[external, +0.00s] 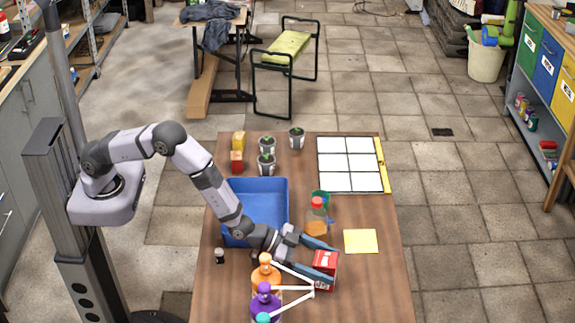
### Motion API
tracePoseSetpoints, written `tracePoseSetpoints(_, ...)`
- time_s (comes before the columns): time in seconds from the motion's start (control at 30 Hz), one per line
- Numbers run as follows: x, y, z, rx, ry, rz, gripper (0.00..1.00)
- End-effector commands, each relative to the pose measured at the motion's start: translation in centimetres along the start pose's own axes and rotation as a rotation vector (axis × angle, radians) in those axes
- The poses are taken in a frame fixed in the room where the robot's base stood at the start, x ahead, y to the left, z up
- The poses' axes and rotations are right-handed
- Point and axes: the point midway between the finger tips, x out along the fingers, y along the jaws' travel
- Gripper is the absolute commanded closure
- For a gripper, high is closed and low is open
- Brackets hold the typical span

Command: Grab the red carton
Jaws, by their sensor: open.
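The red carton (325,267), with a white marking low on its side, stands on the wooden table at the front right of the blue bin. My gripper (316,263) is low over the table, with its fingers spread and pointing right at the carton. One finger lies along the carton's far side and the other along its near left side. The jaws are open; whether a finger touches the carton cannot be told.
A red-capped jar (317,213) stands behind. A blue bin (281,190) lies left; a yellow sheet (361,241) lies right. The front right table is clear.

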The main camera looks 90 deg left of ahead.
Motion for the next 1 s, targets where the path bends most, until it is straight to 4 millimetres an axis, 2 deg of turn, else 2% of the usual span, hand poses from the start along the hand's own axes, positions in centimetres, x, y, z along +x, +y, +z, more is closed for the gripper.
tracePoseSetpoints(0.17,0.0,0.0,0.0,0.000,0.000,0.000,0.30)
tracePoseSetpoints(0.27,0.0,0.0,0.0,0.000,0.000,0.000,0.49)
tracePoseSetpoints(0.47,0.0,0.0,0.0,0.000,0.000,0.000,0.97)
tracePoseSetpoints(0.5,0.0,0.0,0.0,0.000,0.000,0.000,1.00)
tracePoseSetpoints(0.53,0.0,0.0,-0.6,-0.001,0.012,0.000,1.00)
tracePoseSetpoints(0.8,0.0,0.0,-0.7,-0.001,0.012,0.000,1.00)
tracePoseSetpoints(1.0,-0.4,0.0,-1.8,-0.001,0.015,0.000,1.00)
